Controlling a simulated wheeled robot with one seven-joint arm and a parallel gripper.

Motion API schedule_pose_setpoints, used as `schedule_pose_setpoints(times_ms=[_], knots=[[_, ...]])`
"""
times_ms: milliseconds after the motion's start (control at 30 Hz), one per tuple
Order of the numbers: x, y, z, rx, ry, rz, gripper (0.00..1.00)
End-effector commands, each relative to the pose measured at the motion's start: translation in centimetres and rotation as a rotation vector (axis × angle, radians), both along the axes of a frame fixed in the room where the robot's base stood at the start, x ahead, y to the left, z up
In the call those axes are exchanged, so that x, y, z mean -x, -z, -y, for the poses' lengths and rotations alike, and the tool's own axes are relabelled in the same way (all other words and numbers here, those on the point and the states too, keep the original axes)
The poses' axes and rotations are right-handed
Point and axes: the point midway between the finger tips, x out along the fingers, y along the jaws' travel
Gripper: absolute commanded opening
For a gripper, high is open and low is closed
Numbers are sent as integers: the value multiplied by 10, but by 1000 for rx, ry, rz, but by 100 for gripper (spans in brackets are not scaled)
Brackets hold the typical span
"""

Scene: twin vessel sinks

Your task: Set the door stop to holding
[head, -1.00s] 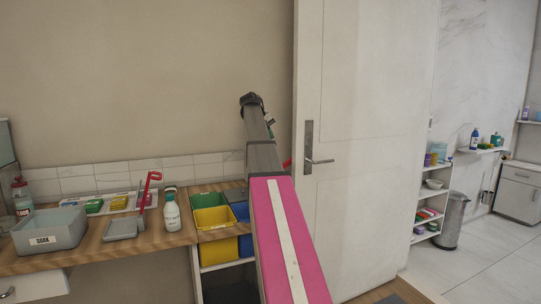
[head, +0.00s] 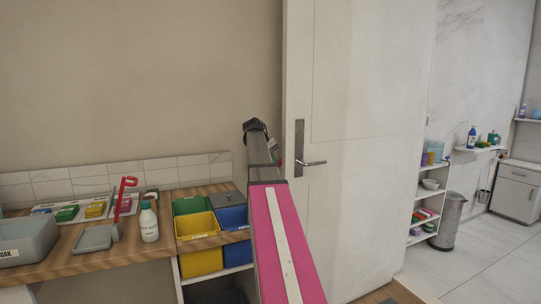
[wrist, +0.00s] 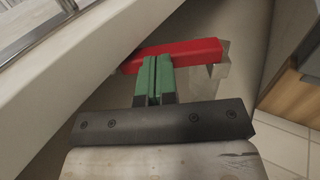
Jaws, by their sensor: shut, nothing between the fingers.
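In the wrist view, a red bar (wrist: 182,53), which looks like the door stop's lever, lies nearly level across the picture on a pale metal bracket (wrist: 217,70). My gripper (wrist: 154,62) has green fingers pressed together, with nothing between them. Their tips are right at the red bar's near side, left of the bracket; I cannot tell whether they touch it. In the head view my arm hides most of the gripper and the stop. The white door (head: 365,150) stands behind and right of my arm, with a metal lever handle (head: 312,163).
Yellow (head: 198,228) and blue (head: 233,218) bins sit beside my arm. Tiled floor (head: 480,240) is open at right.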

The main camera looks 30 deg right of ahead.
Motion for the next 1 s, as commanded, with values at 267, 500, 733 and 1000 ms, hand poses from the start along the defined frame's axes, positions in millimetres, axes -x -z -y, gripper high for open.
schedule_pose_setpoints(times_ms=[267,500,733,1000], knots=[[1,2,0,0,0,0,0],[1,5,6,0,1,0,0],[1,6,8,0,0,0,0],[1,5,5,0,0,0,0]])
